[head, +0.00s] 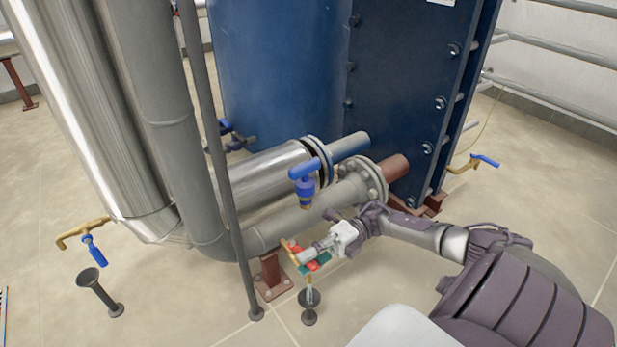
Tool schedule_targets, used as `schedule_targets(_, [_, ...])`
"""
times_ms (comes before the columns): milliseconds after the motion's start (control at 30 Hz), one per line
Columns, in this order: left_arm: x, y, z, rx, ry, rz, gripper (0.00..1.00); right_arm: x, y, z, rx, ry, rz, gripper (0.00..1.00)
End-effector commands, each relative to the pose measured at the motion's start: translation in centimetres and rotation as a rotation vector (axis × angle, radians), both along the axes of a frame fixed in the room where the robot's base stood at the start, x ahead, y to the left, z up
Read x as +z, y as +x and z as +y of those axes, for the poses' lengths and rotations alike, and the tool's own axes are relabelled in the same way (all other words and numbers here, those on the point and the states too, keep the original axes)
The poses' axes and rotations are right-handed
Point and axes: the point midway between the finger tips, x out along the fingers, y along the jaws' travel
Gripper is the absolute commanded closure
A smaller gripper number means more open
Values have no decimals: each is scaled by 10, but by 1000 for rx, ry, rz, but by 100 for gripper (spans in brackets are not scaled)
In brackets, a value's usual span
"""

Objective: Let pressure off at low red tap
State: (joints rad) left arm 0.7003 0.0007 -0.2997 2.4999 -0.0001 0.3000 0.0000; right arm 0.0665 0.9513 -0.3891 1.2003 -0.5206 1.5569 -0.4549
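The low red tap (312,266) sits low in front of the grey horizontal pipe, near the middle of the head view. Its brass body (290,250) shows to the left of the red parts. My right gripper (308,256) reaches in from the right and is right at the tap, its fingers overlapping the handle in the picture. Small green parts show beside the red. The gripper covers part of the tap, so I cannot tell whether the fingers are closed on it or what angle the handle is at. My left gripper is not in view.
A blue-handled valve (305,185) stands just above, on the pipes. The dark blue plate exchanger (400,90) rises behind. A thin grey post (222,170) stands left of the tap. A drain funnel (309,298) is below it.

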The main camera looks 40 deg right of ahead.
Motion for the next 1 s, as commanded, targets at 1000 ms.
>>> schedule_targets(1000, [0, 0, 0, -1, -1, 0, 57, 0, -11, -112, -3, 0, -2, 58])
